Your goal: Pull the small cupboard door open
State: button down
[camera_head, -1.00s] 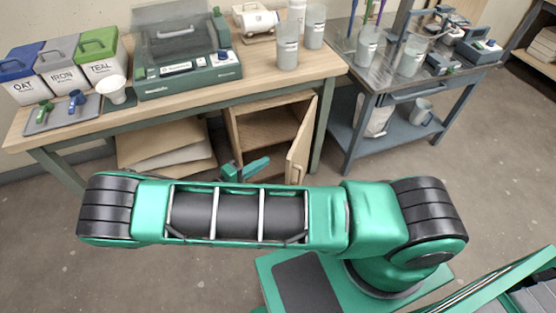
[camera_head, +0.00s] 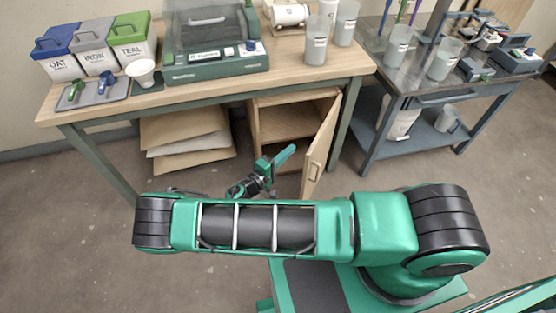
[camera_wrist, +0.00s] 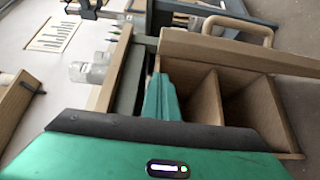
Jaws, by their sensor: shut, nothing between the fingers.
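The small wooden cupboard (camera_head: 252,125) stands under the workbench. Its door (camera_head: 322,140) is hinged on the right and stands wide open, swung out toward me. The door's handle (camera_head: 312,171) is on its outer side near the free edge. My gripper (camera_head: 284,157) is shut and empty, in front of the cupboard opening and left of the door, apart from the handle. In the wrist view, my green fingers (camera_wrist: 161,98) lie together beside the open cupboard, whose shelf (camera_wrist: 208,98) shows. The door (camera_wrist: 240,52) with its looped handle (camera_wrist: 238,24) is at the top right.
The workbench (camera_head: 215,84) holds labelled bins, a tray of scoops, a green machine and cups. Stacked boards (camera_head: 190,140) lie under it, left of the cupboard. A metal cart (camera_head: 418,98) stands to the right. Floor in front is clear.

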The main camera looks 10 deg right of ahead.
jog(key=s+d, duration=0.2)
jog(key=d, duration=0.1)
jog(key=shift+s+d, duration=0.15)
jog(key=shift+d, duration=0.15)
jog(key=shift+s, duration=0.1)
